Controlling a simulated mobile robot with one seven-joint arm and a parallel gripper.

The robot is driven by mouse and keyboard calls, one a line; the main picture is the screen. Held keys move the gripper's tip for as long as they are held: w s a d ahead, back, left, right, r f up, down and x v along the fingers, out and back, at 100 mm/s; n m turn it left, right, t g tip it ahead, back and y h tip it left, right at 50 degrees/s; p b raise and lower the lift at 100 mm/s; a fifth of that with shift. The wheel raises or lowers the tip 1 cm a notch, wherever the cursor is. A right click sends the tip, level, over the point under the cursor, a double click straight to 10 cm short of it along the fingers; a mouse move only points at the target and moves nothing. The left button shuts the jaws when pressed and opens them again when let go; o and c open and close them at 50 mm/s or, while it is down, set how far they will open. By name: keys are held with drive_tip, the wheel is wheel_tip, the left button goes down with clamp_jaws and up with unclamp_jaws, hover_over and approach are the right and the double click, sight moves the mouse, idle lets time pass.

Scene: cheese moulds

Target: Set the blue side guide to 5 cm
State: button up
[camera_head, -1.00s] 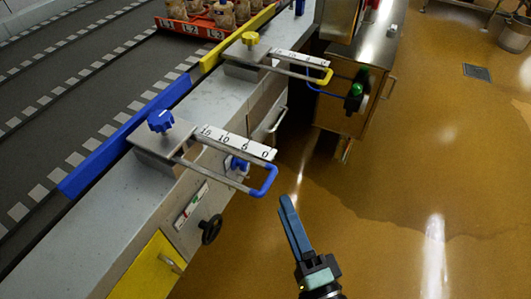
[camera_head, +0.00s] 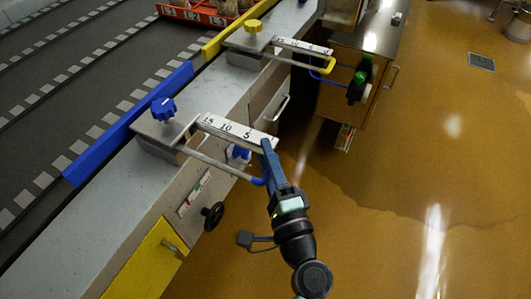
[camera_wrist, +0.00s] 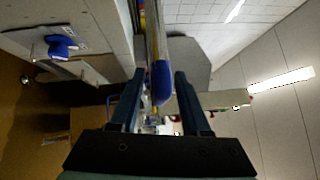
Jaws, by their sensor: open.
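The blue side guide (camera_head: 128,125) is a long blue rail along the conveyor edge. Its bracket carries a blue star knob (camera_head: 163,108) and a white scale (camera_head: 232,130) marked 15, 10, 5, 0; the end by 0 is partly covered by my gripper. My gripper (camera_head: 267,147) is open at this handle. In the wrist view the blue handle (camera_wrist: 161,82) lies between the two open fingers (camera_wrist: 158,74), nearer neither clearly. I cannot read the exact setting.
Below the blue guide are a black handwheel (camera_head: 213,213) and a yellow panel (camera_head: 147,262). The floor (camera_head: 400,180) at right is open.

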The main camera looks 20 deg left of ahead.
drive_tip(key=shift+w+a, duration=0.2)
drive_tip(key=shift+a, duration=0.05)
clamp_jaws()
drive_tip(key=shift+r, duration=0.15)
